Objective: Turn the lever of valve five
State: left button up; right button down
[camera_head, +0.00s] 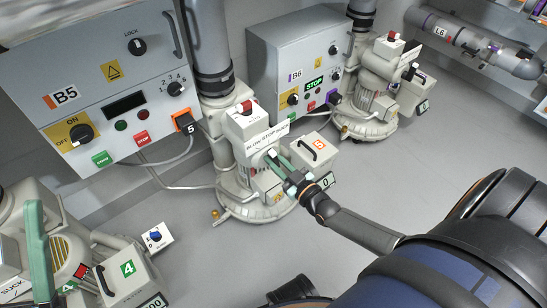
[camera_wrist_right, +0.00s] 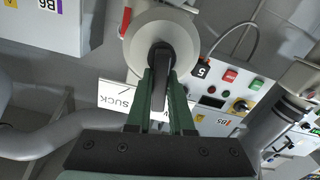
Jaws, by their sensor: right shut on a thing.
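The lever's round pale hub (camera_wrist_right: 150,30) is just beyond the fingertips. The label (camera_wrist_right: 115,97) is partly hidden behind the fingers. In the head view, the fingers cover most of the lever.
Panel B5 (camera_head: 48,62) stands behind on the left, its orange plug marked 5 (camera_head: 184,123). Panel B6 (camera_head: 280,60) and another valve unit (camera_head: 375,92) stand at the back. Unit four (camera_head: 128,282) is at lower left. Grey floor is open right of valve five.

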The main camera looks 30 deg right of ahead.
jog(key=shift+d+m, duration=0.2)
jog(key=shift+m, duration=0.8)
jog(key=c, duration=0.8)
grip_release()
jog(key=shift+s+d+p, duration=0.1)
jog(key=shift+s+p, duration=0.3)
jog(key=shift+s, duration=0.15)
jog(key=s+p, duration=0.3)
jog(key=s, duration=0.8)
jog(key=shift+s+d, duration=0.25)
jog(key=shift+d, duration=0.2)
